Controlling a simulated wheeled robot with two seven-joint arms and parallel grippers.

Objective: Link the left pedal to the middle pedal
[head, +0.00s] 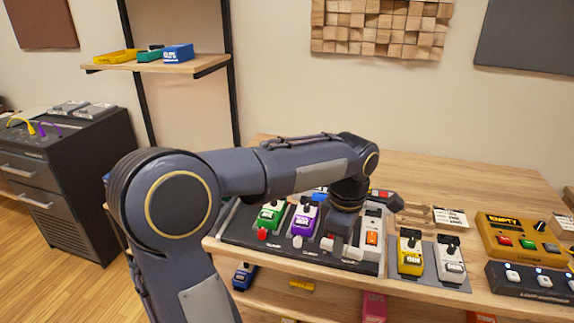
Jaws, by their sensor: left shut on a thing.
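A black pedalboard (235,232) lies on the wooden table. A green pedal (269,215) with a red footswitch is at its left. A purple pedal (304,219) with a white label stands just right of it. My left gripper (342,250) reaches down over the board, right of the purple pedal. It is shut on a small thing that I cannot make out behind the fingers. The gripper and wrist hide the part of the board beneath them. I see no cable clearly joining the green and purple pedals. My right gripper is not in view.
A white unit with an orange switch (373,236) stands at the board's right end. A shelf (160,66) hangs back left.

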